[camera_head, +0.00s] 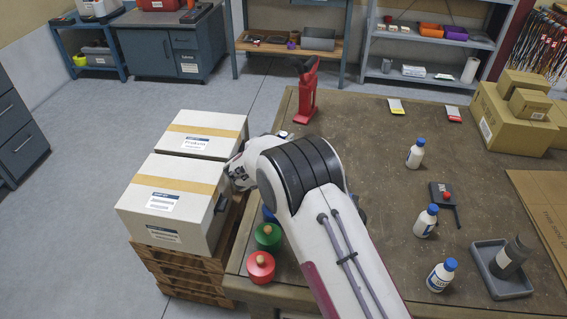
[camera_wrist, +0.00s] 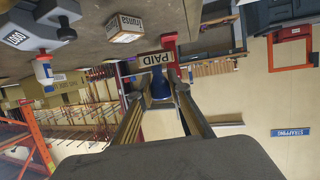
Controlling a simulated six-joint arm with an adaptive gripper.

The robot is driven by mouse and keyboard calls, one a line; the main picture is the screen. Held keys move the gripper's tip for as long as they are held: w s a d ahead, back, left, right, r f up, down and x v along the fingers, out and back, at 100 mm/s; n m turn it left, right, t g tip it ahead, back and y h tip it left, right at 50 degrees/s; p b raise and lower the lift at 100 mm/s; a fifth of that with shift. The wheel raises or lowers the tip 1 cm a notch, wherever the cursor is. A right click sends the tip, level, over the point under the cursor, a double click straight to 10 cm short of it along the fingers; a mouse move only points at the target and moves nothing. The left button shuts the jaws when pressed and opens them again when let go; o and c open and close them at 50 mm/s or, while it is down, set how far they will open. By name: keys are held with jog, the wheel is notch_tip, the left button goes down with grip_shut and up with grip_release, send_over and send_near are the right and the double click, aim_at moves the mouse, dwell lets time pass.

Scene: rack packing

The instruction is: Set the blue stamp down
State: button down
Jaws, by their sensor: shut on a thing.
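In the wrist view, which looks upside down, my gripper (camera_wrist: 160,94) is shut on the blue stamp (camera_wrist: 159,84). The stamp's blue body sits between the two fingertips, and its light plate marked PAID points away from the gripper. The stamp appears held clear of any surface, though its height is hard to judge. In the head view my arm reaches over the left part of the brown workbench (camera_head: 365,130) and hides the gripper. A small blue patch (camera_head: 268,214) shows beside the arm; I cannot tell what it is.
Green (camera_head: 268,237) and red (camera_head: 260,267) round pieces with wooden knobs stand at the bench's left edge. A red stand (camera_head: 306,95) is behind the arm. White bottles (camera_head: 415,155), a grey tray (camera_head: 500,286) and cardboard boxes (camera_head: 505,130) stand right. The bench middle has free room.

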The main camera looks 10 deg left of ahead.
jog(key=shift+f, duration=2.5)
jog(key=shift+f, duration=1.85)
jog(key=shift+f, duration=0.15)
jog(key=c, duration=1.9)
grip_release()
jog(key=shift+s+r, duration=0.1)
jog(key=shift+r, duration=0.1)
jog(key=shift+v, duration=5.95)
